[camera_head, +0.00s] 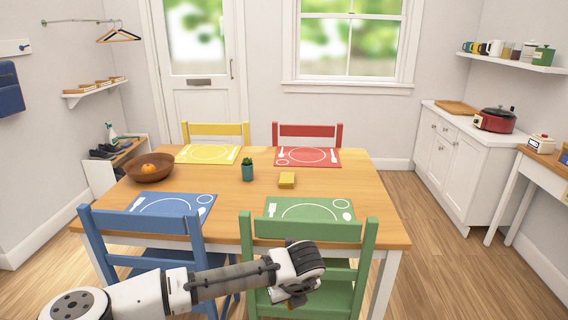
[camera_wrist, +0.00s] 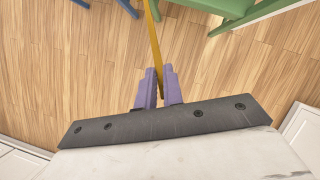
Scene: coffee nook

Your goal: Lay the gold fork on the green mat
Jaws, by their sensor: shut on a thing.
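The green mat (camera_head: 291,206) lies on the table's near right side, partly hidden behind the green chair's top rail. It bears white outlines of a plate and cutlery. My gripper (camera_head: 296,299) is low in front of the green chair, nearer than the table and below its top. In the wrist view my gripper (camera_wrist: 159,88) has its purple fingers shut on the thin gold fork (camera_wrist: 153,40). The fork extends from the fingers toward the top edge, above the wooden floor. Its far end is cut off there. The fork is not discernible in the head view.
The green chair (camera_head: 310,230) stands between my gripper and the table (camera_head: 230,185). A blue chair (camera_head: 140,226) is to its left. Floor at right is clear.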

